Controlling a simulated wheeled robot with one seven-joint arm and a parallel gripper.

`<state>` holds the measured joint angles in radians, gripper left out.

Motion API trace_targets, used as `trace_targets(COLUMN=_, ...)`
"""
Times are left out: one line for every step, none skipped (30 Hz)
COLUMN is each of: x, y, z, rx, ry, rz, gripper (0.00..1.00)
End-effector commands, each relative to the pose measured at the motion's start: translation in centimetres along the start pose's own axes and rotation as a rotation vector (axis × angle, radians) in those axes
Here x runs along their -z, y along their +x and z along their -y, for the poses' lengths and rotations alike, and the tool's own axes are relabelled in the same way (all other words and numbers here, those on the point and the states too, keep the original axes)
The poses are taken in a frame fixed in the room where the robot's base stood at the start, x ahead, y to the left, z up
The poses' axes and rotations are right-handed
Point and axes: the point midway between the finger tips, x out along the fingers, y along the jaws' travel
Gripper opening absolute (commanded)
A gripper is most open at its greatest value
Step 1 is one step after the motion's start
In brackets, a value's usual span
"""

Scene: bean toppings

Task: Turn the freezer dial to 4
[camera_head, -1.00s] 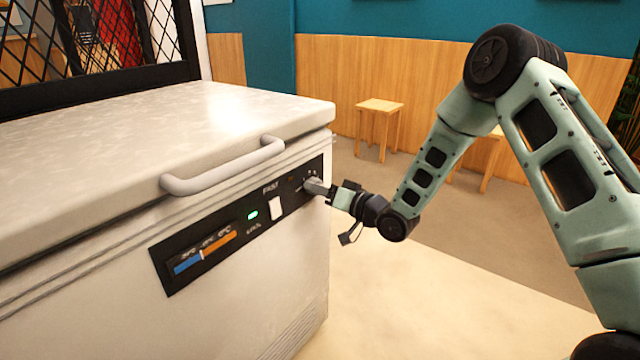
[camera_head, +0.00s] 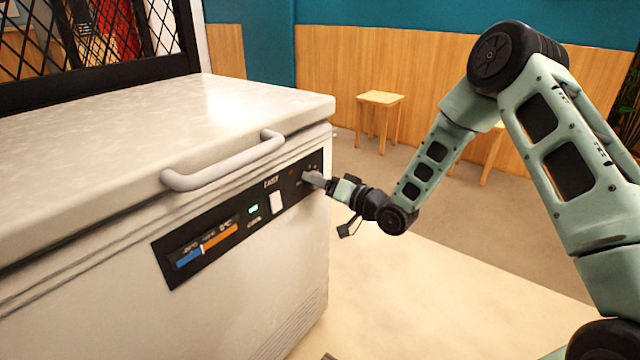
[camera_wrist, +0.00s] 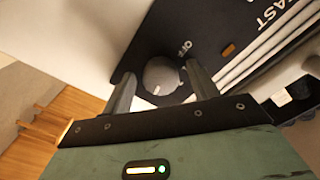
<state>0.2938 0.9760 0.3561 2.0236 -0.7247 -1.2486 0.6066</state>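The freezer (camera_head: 250,300) is a white chest, with a black control panel (camera_head: 210,222) on its front. The dial is a grey round knob (camera_wrist: 161,76) with a white mark on its lower edge in the wrist view. "OFF" is printed beside it; other dial markings are too hidden to read. My gripper (camera_wrist: 160,69) is open, with one finger on each side of the dial and narrow dark gaps beside it.
A grey lid handle (camera_head: 225,165) juts out above the panel. A white switch (camera_head: 277,202), a lit green light (camera_head: 253,210) and a blue-orange temperature strip (camera_head: 204,247) lie left of the dial. A wooden stool (camera_head: 380,99) stands behind. The floor right of the freezer is clear.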

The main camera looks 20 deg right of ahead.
Motion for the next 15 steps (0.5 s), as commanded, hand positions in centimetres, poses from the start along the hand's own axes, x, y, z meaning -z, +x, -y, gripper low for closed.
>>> trace_targets(x=0.0, y=0.0, z=0.0, rx=0.0, ry=0.0, rz=0.0, gripper=0.59)
trace_targets(x=0.0, y=0.0, z=0.0, rx=0.0, ry=0.0, rz=0.0, gripper=0.59)
trace_targets(x=0.0, y=0.0, z=0.0, rx=0.0, ry=-0.001, rz=0.0, gripper=0.59)
trace_targets(x=0.0, y=-0.1, z=0.0, rx=0.0, ry=-0.001, rz=0.0, gripper=0.59)
trace_targets(x=0.0, y=-0.1, z=0.0, rx=0.0, ry=0.0, rz=0.0, gripper=0.59)
trace_targets(x=0.0, y=-0.4, z=0.0, rx=-0.001, ry=0.0, rz=0.0, gripper=0.59)
trace_targets(x=0.1, y=-0.6, z=0.0, rx=-0.001, ry=0.0, rz=0.0, gripper=0.59)
trace_targets(x=0.1, y=-0.9, z=0.0, rx=-0.001, ry=0.0, rz=-0.001, gripper=0.59)
trace_targets(x=0.1, y=-1.4, z=0.0, rx=-0.002, ry=0.0, rz=-0.001, gripper=0.59)
trace_targets(x=0.1, y=-1.9, z=-0.1, rx=-0.003, ry=0.0, rz=0.0, gripper=0.59)
trace_targets(x=0.1, y=-2.5, z=0.0, rx=-0.003, ry=0.0, rz=0.0, gripper=0.59)
trace_targets(x=0.1, y=-3.3, z=0.1, rx=-0.003, ry=0.001, rz=0.0, gripper=0.59)
trace_targets(x=0.2, y=-3.9, z=0.0, rx=-0.004, ry=0.001, rz=0.0, gripper=0.59)
trace_targets(x=0.2, y=-4.6, z=0.0, rx=-0.004, ry=0.002, rz=-0.001, gripper=0.59)
trace_targets(x=0.2, y=-5.6, z=0.0, rx=-0.004, ry=0.001, rz=0.0, gripper=0.59)
